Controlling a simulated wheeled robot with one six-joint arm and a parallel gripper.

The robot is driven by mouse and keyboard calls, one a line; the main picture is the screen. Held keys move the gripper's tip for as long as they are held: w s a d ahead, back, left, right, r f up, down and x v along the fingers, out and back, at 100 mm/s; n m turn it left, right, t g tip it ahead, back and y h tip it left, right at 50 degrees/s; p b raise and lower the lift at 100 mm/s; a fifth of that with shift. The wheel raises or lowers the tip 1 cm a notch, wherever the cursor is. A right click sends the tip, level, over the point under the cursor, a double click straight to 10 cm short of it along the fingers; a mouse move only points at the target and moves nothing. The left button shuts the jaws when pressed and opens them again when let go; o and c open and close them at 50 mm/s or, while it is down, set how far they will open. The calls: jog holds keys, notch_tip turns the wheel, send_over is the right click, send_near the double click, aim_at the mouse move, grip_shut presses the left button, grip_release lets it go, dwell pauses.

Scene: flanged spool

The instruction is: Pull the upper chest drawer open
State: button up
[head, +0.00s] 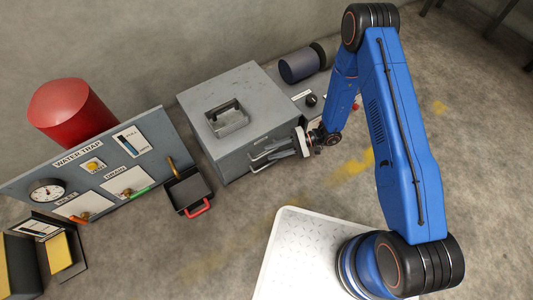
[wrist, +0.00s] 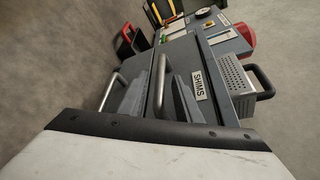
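The grey chest (head: 225,88) stands on the floor in the middle of the head view, and its drawer front faces my arm. In the wrist view the chest is turned sideways, with a SHIMS label (wrist: 200,85) on its front. The upper drawer's bar handle (wrist: 157,85) lies between the two fingers of my gripper (wrist: 159,98), with a gap showing on both sides. The lower drawer's handle (wrist: 109,91) is to the left of the fingers. In the head view my gripper (head: 300,143) is at the chest front, partly hiding the handles. The drawers look closed.
A panel (head: 110,165) with a gauge and a red tank (head: 70,105) stands left of the chest. A black bin with a red handle (head: 198,207) is beside the chest's front. A dark cylinder (head: 298,64) lies behind. Floor before the chest is clear.

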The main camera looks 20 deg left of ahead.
aim_at(267, 153)
jog(key=shift+x, duration=1.6)
jog(key=shift+c, duration=0.7)
grip_shut()
jog(key=shift+d, duration=0.1)
